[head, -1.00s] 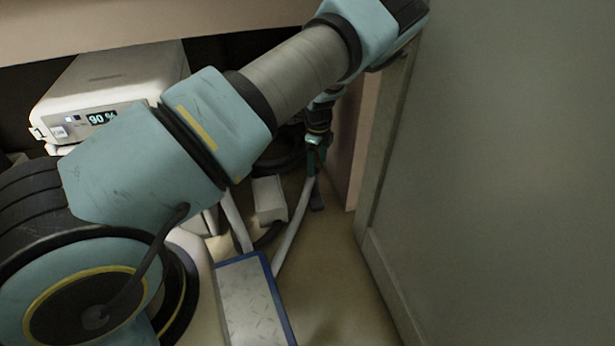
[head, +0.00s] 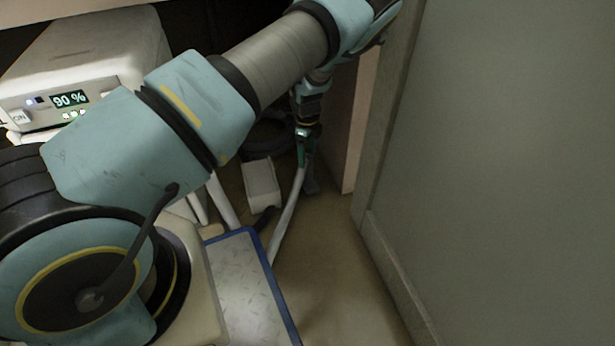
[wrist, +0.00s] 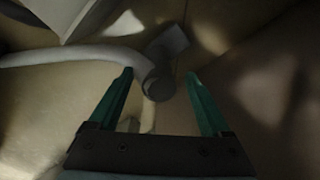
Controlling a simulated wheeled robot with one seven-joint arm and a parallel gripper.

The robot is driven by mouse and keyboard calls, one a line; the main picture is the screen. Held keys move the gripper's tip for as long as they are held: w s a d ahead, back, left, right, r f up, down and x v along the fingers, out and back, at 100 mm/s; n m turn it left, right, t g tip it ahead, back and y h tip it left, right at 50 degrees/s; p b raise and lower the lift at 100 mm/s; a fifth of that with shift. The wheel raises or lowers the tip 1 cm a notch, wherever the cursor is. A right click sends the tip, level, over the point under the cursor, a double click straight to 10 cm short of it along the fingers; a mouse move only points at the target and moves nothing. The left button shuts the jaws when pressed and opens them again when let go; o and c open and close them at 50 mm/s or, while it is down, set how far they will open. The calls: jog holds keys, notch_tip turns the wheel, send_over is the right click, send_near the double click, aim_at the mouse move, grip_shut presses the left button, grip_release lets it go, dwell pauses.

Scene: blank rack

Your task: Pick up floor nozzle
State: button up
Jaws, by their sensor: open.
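The floor nozzle (wrist: 168,42) is a grey block-shaped head on a round joint at the end of a pale grey tube (wrist: 70,55). In the head view the nozzle (head: 310,186) is a small dark grey piece low by the back corner, with the tube (head: 288,215) running down from it. My gripper (wrist: 159,74) has two green fingers spread apart, with the round joint between and just beyond their tips. In the head view my gripper (head: 304,150) points down just above the nozzle and partly hides it. I cannot tell whether the fingers touch it.
A white machine with a "90 %" display (head: 70,99) stands at the left. A white box (head: 262,184) lies left of the nozzle. A blue-edged metal plate (head: 243,290) is in front. A grey panel (head: 490,170) closes off the right; bare floor (head: 335,280) lies before it.

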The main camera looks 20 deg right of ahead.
aim_at(308, 161)
notch_tip(308, 161, down, 4)
jog(key=shift+s+r+b, duration=0.1)
jog(key=shift+r+b, duration=0.1)
jog(key=shift+b, duration=0.6)
jog(key=shift+r, duration=0.1)
grip_shut()
dwell(0.6)
